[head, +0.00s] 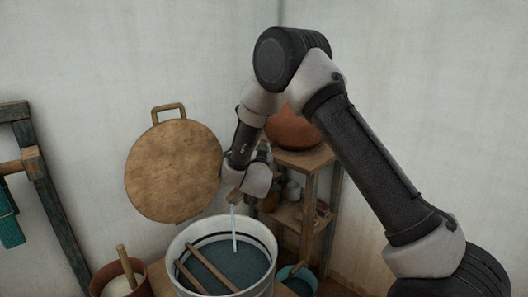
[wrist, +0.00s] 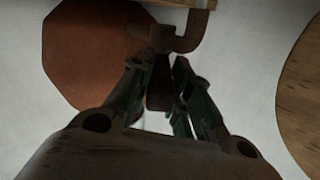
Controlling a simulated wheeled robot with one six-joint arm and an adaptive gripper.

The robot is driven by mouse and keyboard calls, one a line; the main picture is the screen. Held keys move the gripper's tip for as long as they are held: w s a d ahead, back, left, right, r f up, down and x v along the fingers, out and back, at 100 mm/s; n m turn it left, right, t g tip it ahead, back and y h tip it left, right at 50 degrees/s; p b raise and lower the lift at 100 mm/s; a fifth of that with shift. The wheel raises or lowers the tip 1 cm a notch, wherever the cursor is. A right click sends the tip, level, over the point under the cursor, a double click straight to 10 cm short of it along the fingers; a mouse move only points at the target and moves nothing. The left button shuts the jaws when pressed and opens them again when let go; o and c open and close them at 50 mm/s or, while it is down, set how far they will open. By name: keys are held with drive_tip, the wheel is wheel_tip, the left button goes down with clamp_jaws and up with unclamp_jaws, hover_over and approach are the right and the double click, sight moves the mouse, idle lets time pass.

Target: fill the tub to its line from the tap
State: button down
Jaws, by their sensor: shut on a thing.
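The white tub (head: 174,262) stands at the bottom of the head view, with a dark line around its inner wall near the rim. Dark water (head: 245,265) lies in it, its surface a little below that line. A thin pale stream of water (head: 234,232) falls into the tub. The tap (wrist: 183,40) shows as a dark brown bent fitting in the wrist view. In the head view my own wrist hides the grip.
Wooden sticks (head: 209,265) lie across the tub. A terracotta vessel (head: 290,128) sits on a wooden stand (head: 308,160) behind my arm. A brown pot (head: 138,290) and a teal bowl (head: 300,283) flank the tub.

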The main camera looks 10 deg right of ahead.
drive_tip(key=shift+r, duration=0.15)
drive_tip(key=c, duration=1.3)
unclamp_jaws()
drive_tip(key=shift+s, duration=0.1)
drive_tip(key=v, duration=1.1)
drive_tip(key=shift+s+a, duration=0.25)
drive_tip(key=shift+s, duration=0.1)
